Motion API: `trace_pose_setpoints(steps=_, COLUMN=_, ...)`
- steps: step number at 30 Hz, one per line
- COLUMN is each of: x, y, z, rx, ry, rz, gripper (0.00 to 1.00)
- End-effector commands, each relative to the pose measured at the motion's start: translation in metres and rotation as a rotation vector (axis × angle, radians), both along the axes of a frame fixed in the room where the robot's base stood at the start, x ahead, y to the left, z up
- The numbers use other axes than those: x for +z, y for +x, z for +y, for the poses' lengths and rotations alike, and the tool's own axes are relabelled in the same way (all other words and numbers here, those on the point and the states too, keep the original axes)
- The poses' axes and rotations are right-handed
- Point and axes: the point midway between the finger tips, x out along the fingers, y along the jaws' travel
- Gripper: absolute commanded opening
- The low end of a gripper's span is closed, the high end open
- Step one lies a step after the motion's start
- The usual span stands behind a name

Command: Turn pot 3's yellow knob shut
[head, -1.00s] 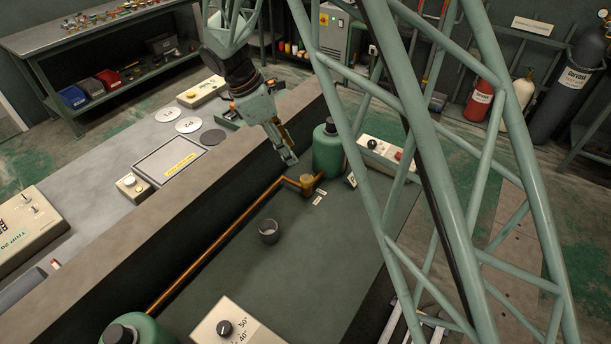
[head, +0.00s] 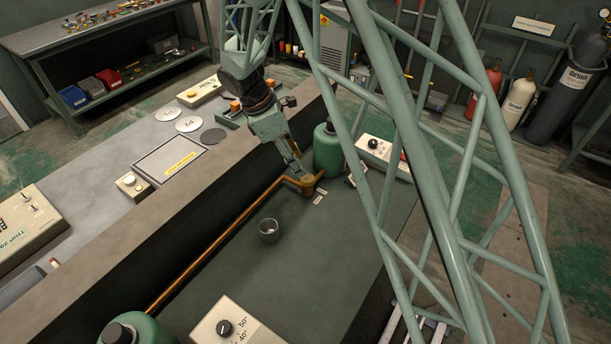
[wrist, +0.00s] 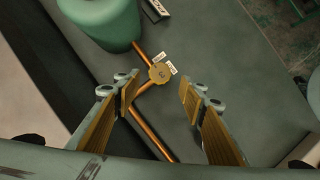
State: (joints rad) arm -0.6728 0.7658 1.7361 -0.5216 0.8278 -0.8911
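The yellow knob (head: 308,187) sits on the copper pipe beside a green pot (head: 328,152). The wrist view shows the knob (wrist: 160,73), marked 3, with two small white tags at its right and the green pot (wrist: 106,22) at upper left. My gripper (head: 302,178) is right at the knob in the head view and partly covers it. In the wrist view my gripper (wrist: 158,90) is open, with one finger on each side of the knob in the picture. Neither finger visibly touches it; the exact height gap is unclear.
A copper pipe (head: 215,246) runs along the raised wall (head: 190,210) to a second green pot (head: 140,330). A control box (head: 385,157) stands behind the knob's pot, another (head: 235,325) in front.

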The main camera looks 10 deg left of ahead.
Motion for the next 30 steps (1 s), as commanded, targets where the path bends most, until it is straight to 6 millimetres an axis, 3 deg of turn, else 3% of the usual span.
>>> trace_pose_setpoints(steps=15, x=-0.057, y=0.009, z=-0.022, rx=0.0, ry=0.0, rz=0.0, gripper=0.38)
trace_pose_setpoints(steps=30, x=-0.066, y=0.01, z=-0.026, rx=-0.001, ry=0.0, rz=0.0, gripper=0.38)
